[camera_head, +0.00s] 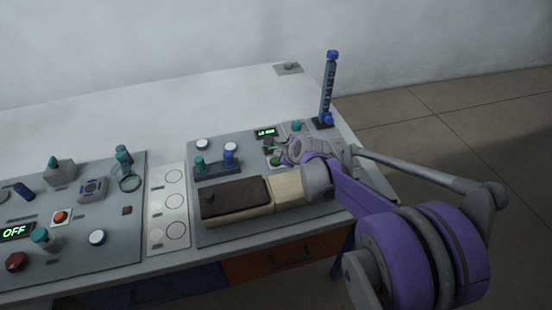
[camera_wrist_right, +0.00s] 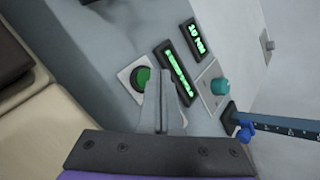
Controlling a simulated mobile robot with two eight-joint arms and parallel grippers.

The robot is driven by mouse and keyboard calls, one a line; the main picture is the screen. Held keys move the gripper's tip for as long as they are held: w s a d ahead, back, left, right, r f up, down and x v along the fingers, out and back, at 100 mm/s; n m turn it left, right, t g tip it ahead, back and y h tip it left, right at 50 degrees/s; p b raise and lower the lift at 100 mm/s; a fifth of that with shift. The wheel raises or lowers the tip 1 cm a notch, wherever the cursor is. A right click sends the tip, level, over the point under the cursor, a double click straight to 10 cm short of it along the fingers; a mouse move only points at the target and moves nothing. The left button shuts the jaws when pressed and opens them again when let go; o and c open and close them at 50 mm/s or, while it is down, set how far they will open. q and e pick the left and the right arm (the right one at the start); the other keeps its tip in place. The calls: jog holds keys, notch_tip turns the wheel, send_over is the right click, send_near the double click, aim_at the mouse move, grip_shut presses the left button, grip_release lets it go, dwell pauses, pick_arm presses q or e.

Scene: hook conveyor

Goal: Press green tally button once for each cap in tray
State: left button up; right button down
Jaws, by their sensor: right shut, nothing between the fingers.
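The green button (camera_wrist_right: 142,77) sits on a pale square plate on the grey panel. It also shows in the head view (camera_head: 275,161), partly hidden by my gripper. My right gripper (camera_head: 285,154) is shut and empty. In the wrist view its fingertips (camera_wrist_right: 160,73) are beside the green button and overlap its plate; I cannot tell whether they touch it. A dark tray-like rack (camera_head: 217,171) holds one teal and one blue cap-like piece (camera_head: 230,150). I cannot tell whether it is the tray. My left gripper is out of view.
Lit displays (camera_wrist_right: 177,67) and a teal knob (camera_wrist_right: 219,86) lie near the fingers. A blue upright post (camera_head: 327,90) stands at the back right.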

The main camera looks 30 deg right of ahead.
jog(key=shift+r+p, duration=1.65)
jog(key=shift+r, duration=0.85)
